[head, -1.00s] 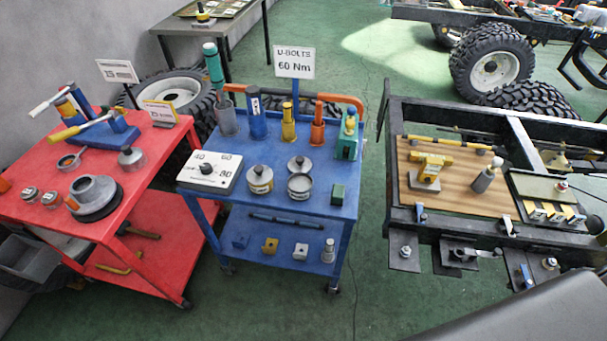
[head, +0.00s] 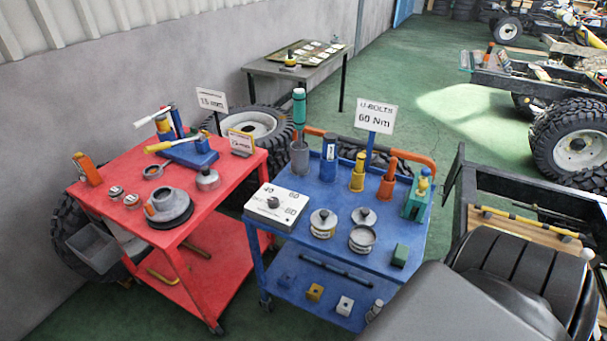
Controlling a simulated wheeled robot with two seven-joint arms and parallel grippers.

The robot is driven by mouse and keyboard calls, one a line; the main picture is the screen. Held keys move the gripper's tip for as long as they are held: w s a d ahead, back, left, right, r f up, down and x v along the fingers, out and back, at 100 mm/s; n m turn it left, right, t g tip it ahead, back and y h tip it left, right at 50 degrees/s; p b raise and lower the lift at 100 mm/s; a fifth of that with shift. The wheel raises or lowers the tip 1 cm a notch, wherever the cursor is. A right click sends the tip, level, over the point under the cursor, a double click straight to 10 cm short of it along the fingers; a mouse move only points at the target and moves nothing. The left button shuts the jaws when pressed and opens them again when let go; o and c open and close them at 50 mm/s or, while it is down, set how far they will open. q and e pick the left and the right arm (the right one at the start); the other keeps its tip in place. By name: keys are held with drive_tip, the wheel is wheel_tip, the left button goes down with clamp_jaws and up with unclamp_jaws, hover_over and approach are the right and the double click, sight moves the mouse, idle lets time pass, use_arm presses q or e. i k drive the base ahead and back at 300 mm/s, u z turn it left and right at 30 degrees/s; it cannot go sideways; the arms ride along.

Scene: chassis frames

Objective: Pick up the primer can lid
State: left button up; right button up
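On the blue cart (head: 300,238), a round grey lid with a knob (head: 364,216) lies on the top, just behind an open-looking can (head: 362,240). No label is readable, so I cannot tell for certain which is primer; the loose lid seems to match the open can. Neither of my grippers is in view.
A dial box (head: 276,206), a cup with a green-handled tool (head: 299,150), several upright tools and a green block (head: 400,255) share the blue cart top. A red cart (head: 190,235) stands left. A U-bolts sign (head: 375,117) rises behind. Green floor is open behind.

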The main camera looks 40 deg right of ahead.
sight(365, 216)
drive_tip(key=u, duration=0.2)
drive_tip(key=i, duration=1.05)
drive_tip(key=z, duration=1.8)
